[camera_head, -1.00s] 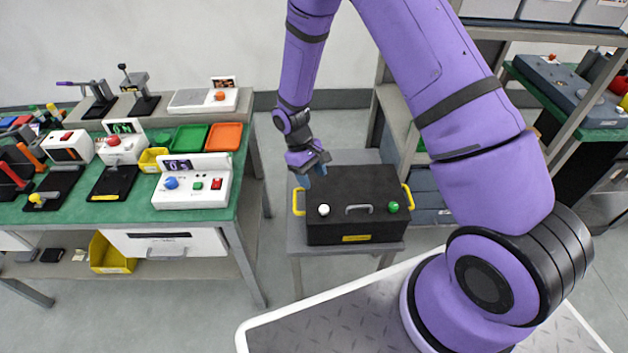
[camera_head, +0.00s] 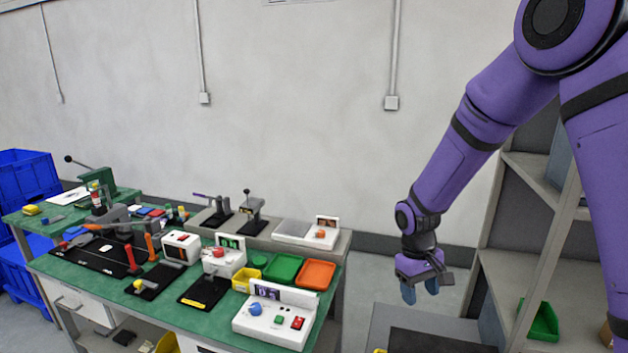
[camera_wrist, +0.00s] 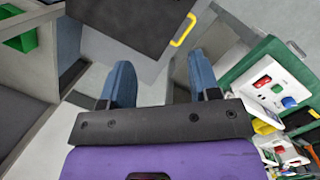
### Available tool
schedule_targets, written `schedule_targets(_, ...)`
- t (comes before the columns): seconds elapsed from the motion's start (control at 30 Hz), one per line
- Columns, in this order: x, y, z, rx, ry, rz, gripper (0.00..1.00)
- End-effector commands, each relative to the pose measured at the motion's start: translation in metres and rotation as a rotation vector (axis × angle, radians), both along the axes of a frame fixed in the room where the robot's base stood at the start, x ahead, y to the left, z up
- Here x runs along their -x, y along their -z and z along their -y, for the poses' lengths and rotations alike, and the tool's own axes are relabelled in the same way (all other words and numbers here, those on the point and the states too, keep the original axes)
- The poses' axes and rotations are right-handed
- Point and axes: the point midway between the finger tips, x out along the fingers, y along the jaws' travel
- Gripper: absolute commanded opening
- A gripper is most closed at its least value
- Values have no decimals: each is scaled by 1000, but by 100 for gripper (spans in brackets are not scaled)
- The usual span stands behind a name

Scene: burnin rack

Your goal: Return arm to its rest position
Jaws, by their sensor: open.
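My purple arm reaches down from the upper right in the head view. My gripper (camera_head: 421,292) hangs open and empty in the air, with its blue fingers pointing down. It is to the right of the green workbench (camera_head: 190,318) and above the small grey stand (camera_head: 385,325). In the wrist view the two blue fingers of my gripper (camera_wrist: 158,85) are spread apart with nothing between them.
A grey shelf rack (camera_head: 535,270) with a green bin (camera_head: 540,320) stands close on the right. The workbench on the left carries several devices, a green tray (camera_head: 284,268) and an orange tray (camera_head: 316,274). Blue crates (camera_head: 28,175) stand at far left. Air around my gripper is clear.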

Motion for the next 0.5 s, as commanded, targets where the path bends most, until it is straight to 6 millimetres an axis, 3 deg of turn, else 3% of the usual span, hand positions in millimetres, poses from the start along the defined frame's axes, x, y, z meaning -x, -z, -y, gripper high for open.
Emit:
schedule_targets(0.03, 4, -20, 4, -4, 14, 28, 56)
schedule_targets(0.2, 20, -76, 15, -18, 59, 108, 56)
schedule_targets(0.5, 65, -158, 34, -47, 137, 243, 56)
